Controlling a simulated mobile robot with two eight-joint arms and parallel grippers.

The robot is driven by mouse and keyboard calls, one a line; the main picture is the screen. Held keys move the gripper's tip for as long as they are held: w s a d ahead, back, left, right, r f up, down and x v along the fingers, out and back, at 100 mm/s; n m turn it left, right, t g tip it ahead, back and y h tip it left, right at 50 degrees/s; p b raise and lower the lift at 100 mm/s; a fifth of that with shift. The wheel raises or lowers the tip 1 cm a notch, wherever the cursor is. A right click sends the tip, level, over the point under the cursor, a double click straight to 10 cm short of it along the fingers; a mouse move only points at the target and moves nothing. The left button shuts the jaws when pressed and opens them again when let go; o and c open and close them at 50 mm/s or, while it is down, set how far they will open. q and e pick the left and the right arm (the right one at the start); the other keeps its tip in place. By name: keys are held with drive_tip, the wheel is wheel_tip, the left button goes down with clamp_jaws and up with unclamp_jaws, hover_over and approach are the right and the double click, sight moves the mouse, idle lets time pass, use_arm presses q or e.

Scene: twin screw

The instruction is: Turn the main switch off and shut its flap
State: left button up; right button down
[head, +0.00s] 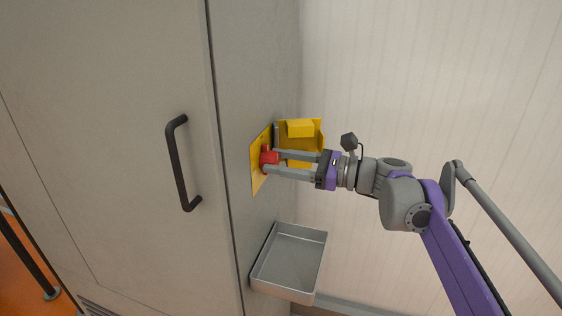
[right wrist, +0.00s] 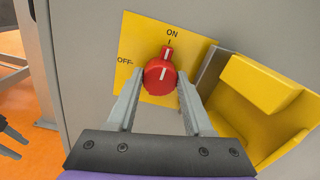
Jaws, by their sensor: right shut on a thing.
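The main switch is a red knob (right wrist: 161,75) on a yellow plate (right wrist: 135,45) on the cabinet's side. Its pointer is up at the ON mark; OFF is printed to the left. The yellow flap (head: 312,133) stands open beside the plate, swung out from the cabinet, with a box-like raised part; it also shows at the right of the right wrist view (right wrist: 262,85). My right gripper (head: 268,162) is shut on the red knob, one finger on each side. My left gripper does not show in the head view.
The grey cabinet (head: 110,90) has a black handle (head: 178,165) on its front. An open metal tray (head: 290,260) is fixed below the switch. A pale wall (head: 430,80) stands behind. A dark pronged shape (right wrist: 12,140) at the right wrist view's left edge is unclear.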

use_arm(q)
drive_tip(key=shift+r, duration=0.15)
use_arm(e)
drive_tip(key=n+p, duration=0.2)
drive_tip(key=n, duration=0.1)
drive_tip(key=shift+r, duration=0.15)
drive_tip(key=n+p, duration=0.3)
drive_tip(key=n, duration=0.2)
drive_tip(key=shift+n+p, duration=0.3)
drive_tip(key=shift+n, duration=0.1)
drive_tip(key=n+p, duration=0.2)
drive_tip(key=n, duration=0.3)
drive_tip(key=shift+p, duration=0.3)
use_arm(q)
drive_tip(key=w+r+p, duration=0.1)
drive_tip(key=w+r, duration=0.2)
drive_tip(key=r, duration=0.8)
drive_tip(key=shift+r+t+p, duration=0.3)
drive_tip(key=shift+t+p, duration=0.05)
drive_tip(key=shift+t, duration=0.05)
use_arm(e)
drive_tip(key=shift+n, duration=2.1)
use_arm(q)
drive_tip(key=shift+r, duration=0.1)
use_arm(e)
drive_tip(key=shift+f, duration=0.2)
drive_tip(key=shift+c, duration=1.5)
unclamp_jaws()
